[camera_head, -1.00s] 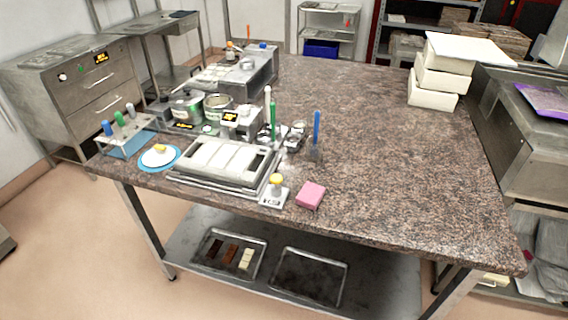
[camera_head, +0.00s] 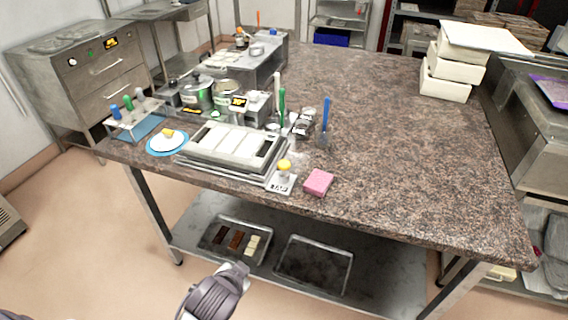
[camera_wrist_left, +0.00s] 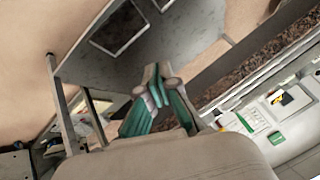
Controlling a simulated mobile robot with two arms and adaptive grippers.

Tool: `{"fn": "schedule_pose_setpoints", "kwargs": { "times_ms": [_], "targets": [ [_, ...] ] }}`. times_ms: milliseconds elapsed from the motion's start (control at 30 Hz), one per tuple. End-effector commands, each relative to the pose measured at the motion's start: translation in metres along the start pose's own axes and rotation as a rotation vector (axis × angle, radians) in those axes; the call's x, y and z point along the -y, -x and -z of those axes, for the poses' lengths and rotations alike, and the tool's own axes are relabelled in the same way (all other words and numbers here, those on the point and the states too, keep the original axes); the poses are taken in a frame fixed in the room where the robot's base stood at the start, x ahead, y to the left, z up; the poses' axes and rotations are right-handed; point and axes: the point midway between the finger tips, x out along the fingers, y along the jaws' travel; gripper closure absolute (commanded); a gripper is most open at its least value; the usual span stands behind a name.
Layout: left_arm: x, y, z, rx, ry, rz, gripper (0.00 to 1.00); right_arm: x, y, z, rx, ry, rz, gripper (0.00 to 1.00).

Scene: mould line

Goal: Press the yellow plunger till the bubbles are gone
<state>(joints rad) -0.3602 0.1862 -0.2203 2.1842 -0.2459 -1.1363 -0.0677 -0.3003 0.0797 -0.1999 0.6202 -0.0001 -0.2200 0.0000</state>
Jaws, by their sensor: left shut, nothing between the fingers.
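The yellow plunger (camera_head: 285,165) is a round yellow knob on a small white labelled base (camera_head: 281,183) at the table's front edge, right of the mould. The white mould (camera_head: 228,144) lies on a metal tray. No bubbles can be made out at this size. My left gripper (camera_head: 238,270) is in front of the table, below the tabletop and well apart from the plunger. In the left wrist view its green-padded fingers (camera_wrist_left: 157,85) are shut with nothing between them. My right gripper is out of view.
A pink sponge (camera_head: 319,182) lies right of the plunger. A blue-handled tool (camera_head: 326,112) stands behind it. A white dome with a yellow top on a blue disc (camera_head: 154,148) is at the left.

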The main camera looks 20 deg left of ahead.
Motion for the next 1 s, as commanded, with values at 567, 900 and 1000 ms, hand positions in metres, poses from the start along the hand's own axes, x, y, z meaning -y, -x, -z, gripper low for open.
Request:
{"fn": "schedule_pose_setpoints", "kwargs": {
  "times_ms": [567, 900, 1000],
  "targets": [
    [0.078, 0.085, 0.263, -0.788, -0.670, 0.633, 1.00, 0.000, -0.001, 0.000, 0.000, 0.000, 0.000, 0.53],
    [0.006, 0.148, 0.378, -1.267, -1.651, 1.154, 1.00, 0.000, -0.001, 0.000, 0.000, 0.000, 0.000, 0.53],
    [-0.015, 0.131, 0.384, -1.315, -2.077, 1.257, 1.00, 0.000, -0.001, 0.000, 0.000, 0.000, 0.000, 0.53]
  ]
}}
